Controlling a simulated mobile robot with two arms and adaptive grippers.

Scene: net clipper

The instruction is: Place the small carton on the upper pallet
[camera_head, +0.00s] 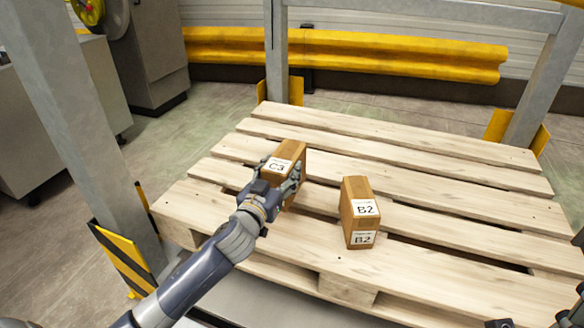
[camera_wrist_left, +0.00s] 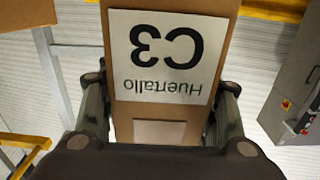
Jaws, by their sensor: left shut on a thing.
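A small brown carton labelled C3 (camera_head: 290,149) is held in my left gripper (camera_head: 279,180), over the left part of the wooden pallet (camera_head: 450,190). The gripper's fingers are closed on the carton's two sides. In the left wrist view the C3 carton (camera_wrist_left: 165,55) fills the middle between the fingers (camera_wrist_left: 160,115), its label upside down. I cannot tell whether its bottom touches the slats. Dark parts at the bottom right of the head view may belong to my right arm; its jaws cannot be made out.
A second brown carton labelled B2 (camera_head: 357,215) stands upright on the pallet, right of C3 with a gap between. Grey posts (camera_head: 85,130) frame the pallet, and a yellow guard rail (camera_head: 400,52) runs behind. The pallet's right and rear slats are clear.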

